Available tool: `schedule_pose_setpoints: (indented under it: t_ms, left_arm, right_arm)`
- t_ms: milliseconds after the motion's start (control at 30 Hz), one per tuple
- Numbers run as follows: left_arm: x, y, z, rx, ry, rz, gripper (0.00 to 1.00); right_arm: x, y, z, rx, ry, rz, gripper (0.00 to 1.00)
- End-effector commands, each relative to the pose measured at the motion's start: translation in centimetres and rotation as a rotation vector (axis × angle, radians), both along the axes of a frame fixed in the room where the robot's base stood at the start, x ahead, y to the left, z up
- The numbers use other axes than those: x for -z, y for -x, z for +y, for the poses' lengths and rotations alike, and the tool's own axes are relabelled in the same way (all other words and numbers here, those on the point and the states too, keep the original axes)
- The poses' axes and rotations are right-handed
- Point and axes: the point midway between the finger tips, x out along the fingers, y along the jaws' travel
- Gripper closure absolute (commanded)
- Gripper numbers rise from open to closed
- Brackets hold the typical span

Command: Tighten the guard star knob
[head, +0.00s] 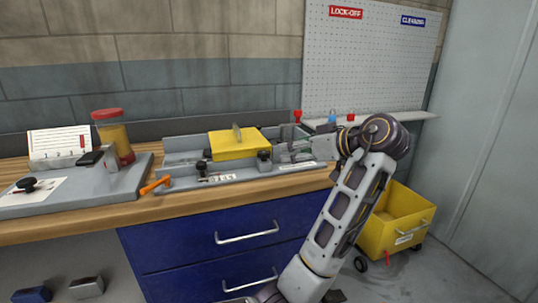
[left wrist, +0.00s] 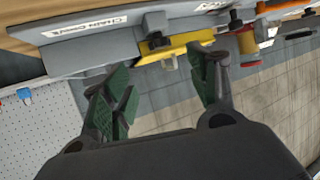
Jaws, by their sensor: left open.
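The yellow guard (head: 238,143) sits on the grey machine bed, a thin upright tab on top. A dark knob (head: 264,157) stands at its front right; it also shows in the left wrist view (left wrist: 157,40). A second dark knob (head: 201,166) is at the front left. I cannot tell from shape which is the star knob. My left gripper (head: 289,151) is just right of the right-hand knob. In the left wrist view, its fingers (left wrist: 160,72) are apart, with nothing held; the knob lies beyond the gap. My right gripper is not in view.
An orange handle (head: 155,185) lies left of the machine bed. A red-lidded jar (head: 112,138) and a second grey fixture (head: 75,195) stand farther left. Red and blue items line the pegboard shelf (head: 385,120). A yellow cart (head: 400,212) stands on the floor at right.

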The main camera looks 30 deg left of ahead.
Motion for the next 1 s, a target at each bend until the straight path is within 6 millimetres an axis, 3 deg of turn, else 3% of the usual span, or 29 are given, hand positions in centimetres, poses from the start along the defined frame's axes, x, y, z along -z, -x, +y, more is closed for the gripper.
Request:
schedule_pose_setpoints:
  t_ms: [700, 1000]
  left_arm:
    - [3.7, -2.4, 8.3, -0.003, 0.0, 0.0, 0.41]
    - [4.5, -3.1, 10.4, -0.002, 0.001, 0.001, 0.41]
  right_arm:
    - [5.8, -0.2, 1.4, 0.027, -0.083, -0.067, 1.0]
    - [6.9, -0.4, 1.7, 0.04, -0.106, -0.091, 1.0]
